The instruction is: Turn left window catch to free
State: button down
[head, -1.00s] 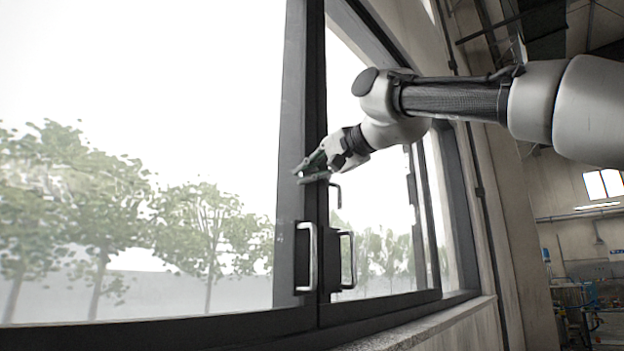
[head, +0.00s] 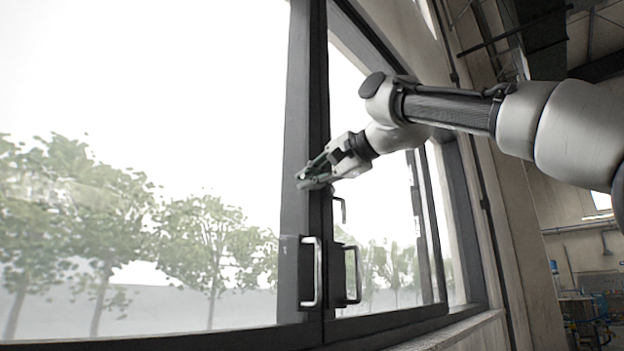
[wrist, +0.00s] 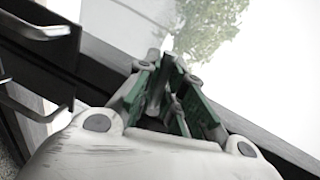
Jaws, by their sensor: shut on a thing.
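The left window catch is a small grey metal lever (wrist: 157,92) seen between the green-padded fingers in the wrist view. My gripper (head: 308,176) is at the dark upright where the two window sashes meet, above the pull handles. It is shut on the catch; its fingers (wrist: 165,95) also show in the wrist view. In the head view the fingers cover most of the catch, so its exact angle is hard to tell.
Two metal pull handles (head: 317,272) (head: 354,275) stand out from the sashes below my gripper. A small bent metal piece (head: 342,209) shows just beneath it. The sill (head: 450,334) runs along the bottom right. Trees show through the glass.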

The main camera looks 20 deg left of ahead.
jog(key=c, duration=1.5)
grip_release()
jog(key=v, duration=1.2)
